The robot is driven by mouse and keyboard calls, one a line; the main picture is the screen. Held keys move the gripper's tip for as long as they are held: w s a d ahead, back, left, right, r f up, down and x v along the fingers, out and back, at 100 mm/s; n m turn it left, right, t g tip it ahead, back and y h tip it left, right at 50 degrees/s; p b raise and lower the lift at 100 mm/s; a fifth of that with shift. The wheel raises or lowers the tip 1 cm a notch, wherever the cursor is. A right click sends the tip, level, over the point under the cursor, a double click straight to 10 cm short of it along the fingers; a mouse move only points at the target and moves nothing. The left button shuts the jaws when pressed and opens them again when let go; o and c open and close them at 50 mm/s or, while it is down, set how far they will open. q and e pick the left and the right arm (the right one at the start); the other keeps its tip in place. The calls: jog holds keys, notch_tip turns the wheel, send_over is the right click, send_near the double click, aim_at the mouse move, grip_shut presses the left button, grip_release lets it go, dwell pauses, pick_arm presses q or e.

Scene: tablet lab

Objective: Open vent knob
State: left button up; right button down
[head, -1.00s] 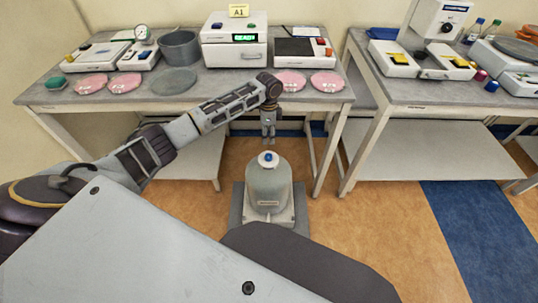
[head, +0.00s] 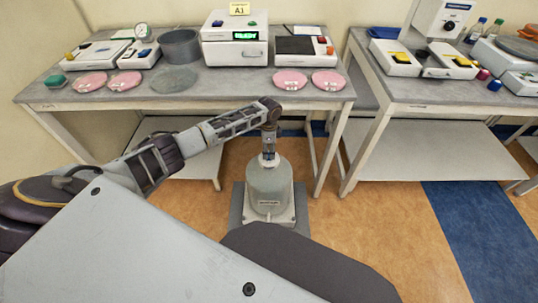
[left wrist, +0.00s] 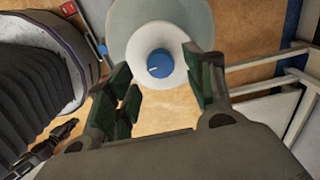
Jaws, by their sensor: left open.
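The vent knob (left wrist: 160,63) is a round blue knob with a small white mark, on a white disc (left wrist: 178,82) at the top of a grey-green domed vessel (head: 269,188). In the left wrist view the knob lies between and just beyond my left gripper's fingers, with clear space on both sides. My left gripper (head: 269,156) points down directly over the vessel's top and hides the knob in the head view. It also shows in the left wrist view (left wrist: 165,88), open and empty. I cannot tell how high it is above the knob. My right gripper is not in view.
The vessel stands on a grey base (head: 238,210) on the floor, in front of a bench (head: 130,98) with pink dishes, a grey pot (head: 180,47) and instruments. A second bench (head: 440,92) stands at the right. The floor right of the vessel is clear.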

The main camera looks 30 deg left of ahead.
pick_arm(q)
jog(key=shift+f, duration=1.7)
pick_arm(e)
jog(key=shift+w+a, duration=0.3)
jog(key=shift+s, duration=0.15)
